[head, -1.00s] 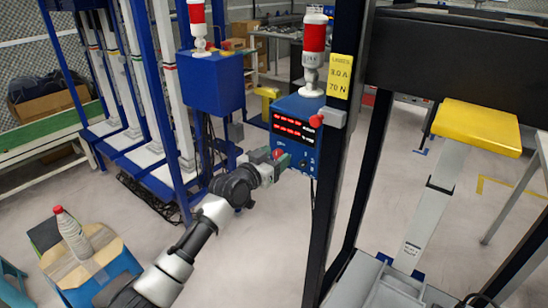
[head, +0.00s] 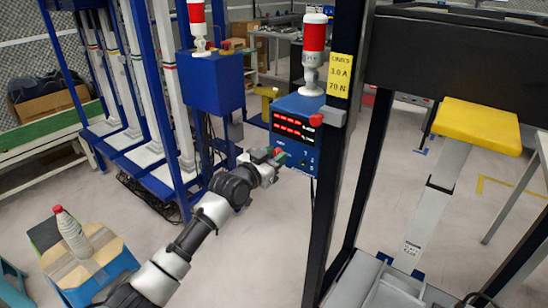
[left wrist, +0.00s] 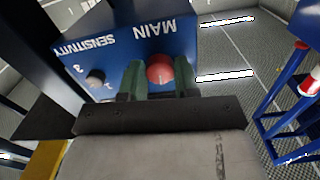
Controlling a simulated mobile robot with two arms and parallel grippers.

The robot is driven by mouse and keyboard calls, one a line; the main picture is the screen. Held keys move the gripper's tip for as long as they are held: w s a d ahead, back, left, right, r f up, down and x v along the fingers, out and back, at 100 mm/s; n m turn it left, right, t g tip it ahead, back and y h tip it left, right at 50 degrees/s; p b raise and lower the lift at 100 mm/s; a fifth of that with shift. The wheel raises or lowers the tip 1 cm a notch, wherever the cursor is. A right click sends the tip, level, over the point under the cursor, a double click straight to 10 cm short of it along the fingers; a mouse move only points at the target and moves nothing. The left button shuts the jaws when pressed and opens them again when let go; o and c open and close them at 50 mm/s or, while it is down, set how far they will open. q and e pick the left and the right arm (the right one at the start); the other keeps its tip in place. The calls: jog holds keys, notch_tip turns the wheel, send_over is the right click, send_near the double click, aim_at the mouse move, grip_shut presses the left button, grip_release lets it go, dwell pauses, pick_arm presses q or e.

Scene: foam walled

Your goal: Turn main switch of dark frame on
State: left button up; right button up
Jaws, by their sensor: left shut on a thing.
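The dark frame (head: 331,150) stands upright right of centre in the head view. A blue control box (head: 292,150) with two rows of lit red digits is mounted beside its post. In the left wrist view, the red main switch knob (left wrist: 160,69) sits under the word MAIN on the box face (left wrist: 190,40). My left gripper (head: 276,156) is at the lower left of the box in the head view. In the left wrist view, its two green fingers (left wrist: 160,80) are on both sides of the red knob, shut on it. My right gripper is not in view.
A black sensitivity knob (left wrist: 96,78) sits beside the main knob. A red-and-white signal tower (head: 313,50) stands on the box. A second blue box (head: 212,80) is behind left. A bottle (head: 72,233) stands on a cardboard box at lower left. Floor between is clear.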

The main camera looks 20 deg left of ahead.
pick_arm(q)
jog(key=m+p, duration=0.3)
jog(key=m, duration=1.3)
jog(key=shift+m, duration=0.3)
dwell(0.4)
jog(key=o, duration=0.9)
